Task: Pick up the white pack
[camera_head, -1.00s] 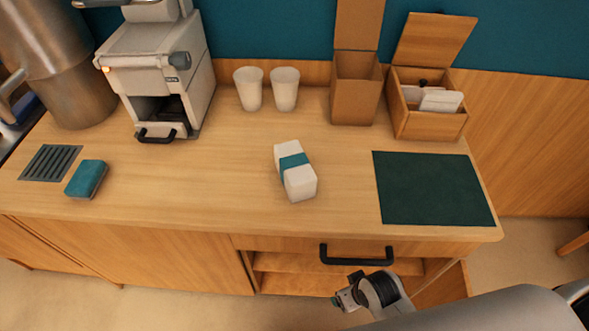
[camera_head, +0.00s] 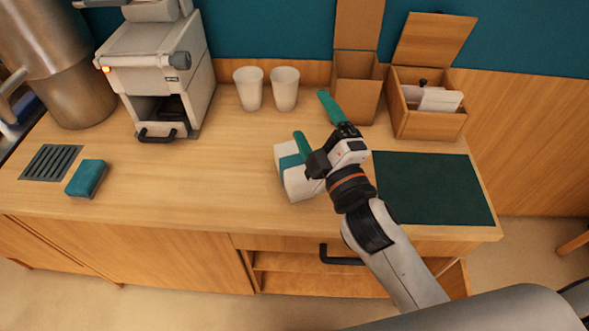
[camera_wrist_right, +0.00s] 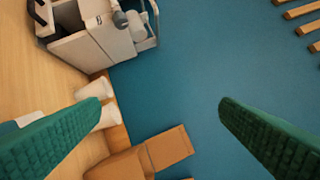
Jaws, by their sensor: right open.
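The white pack (camera_head: 297,183) with a teal band lies on the wooden counter, in the middle of the head view. My right gripper (camera_head: 315,115) is open, its two green fingers spread, above and beside the pack. The gripper and wrist hide the pack's right side. In the right wrist view the open green fingers (camera_wrist_right: 150,120) frame the teal wall, with nothing between them. A white patch behind the left finger may be the pack; I cannot tell. My left gripper is out of view.
Two white cups (camera_head: 249,88) stand at the back. An open cardboard box (camera_head: 355,90) and a wooden box (camera_head: 428,123) stand behind the gripper. A dark green mat (camera_head: 440,190) lies right. A blue sponge (camera_head: 86,178) and a coffee machine (camera_head: 140,70) are left.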

